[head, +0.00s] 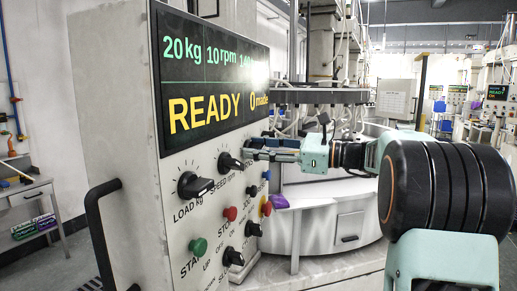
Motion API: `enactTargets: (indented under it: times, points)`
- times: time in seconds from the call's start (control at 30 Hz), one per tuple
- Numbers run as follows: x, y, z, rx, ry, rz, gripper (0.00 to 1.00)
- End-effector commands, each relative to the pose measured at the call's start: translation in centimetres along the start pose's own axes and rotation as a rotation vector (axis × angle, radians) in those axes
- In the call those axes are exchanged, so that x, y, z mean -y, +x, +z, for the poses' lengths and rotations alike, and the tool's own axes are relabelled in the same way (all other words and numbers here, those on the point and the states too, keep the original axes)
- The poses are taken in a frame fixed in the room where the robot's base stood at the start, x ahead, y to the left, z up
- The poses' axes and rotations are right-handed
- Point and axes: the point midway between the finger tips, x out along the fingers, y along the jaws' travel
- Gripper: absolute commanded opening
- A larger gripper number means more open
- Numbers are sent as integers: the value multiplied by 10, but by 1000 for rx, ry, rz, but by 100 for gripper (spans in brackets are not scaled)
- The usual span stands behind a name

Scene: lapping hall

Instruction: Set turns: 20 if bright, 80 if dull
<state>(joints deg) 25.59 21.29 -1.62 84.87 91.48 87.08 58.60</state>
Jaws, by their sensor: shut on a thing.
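The grey control cabinet fills the left half of the head view. Its display (205,75) reads 20 kg, 10 rpm, a third green figure that seems to begin with 14 and is washed out by glare, a yellow READY, and 0 made. The load knob (194,185) and the speed knob (231,163) are black, on the panel below. My gripper (249,149) reaches in from the right, its fingers shut at the panel right of the speed knob. The turns knob there is hidden by the fingers, and its label is mostly covered. No workpiece surface can be made out as bright or dull.
Below are a green start button (197,246), a red stop button (230,213) and several small black switches. A black handle (101,235) stands out at the cabinet's left edge. The round lapping machine (320,225) stands behind my arm. A side table (30,188) is far left.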

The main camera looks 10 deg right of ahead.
Motion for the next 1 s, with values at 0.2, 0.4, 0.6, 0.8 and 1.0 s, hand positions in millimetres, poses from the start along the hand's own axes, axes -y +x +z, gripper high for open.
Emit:
enactTargets:
  times: [0.2, 0.4, 0.6, 0.8, 1.0]
  points:
    - [-1, 0, -2, 0, -55, 1, 13]
    - [-2, 0, -3, 0, -182, 0, 13]
    - [-3, 0, -5, -1, -363, 0, 13]
    - [-4, 0, -6, -1, -553, 0, 13]
    - [-5, 0, -6, 0, -744, 0, 13]
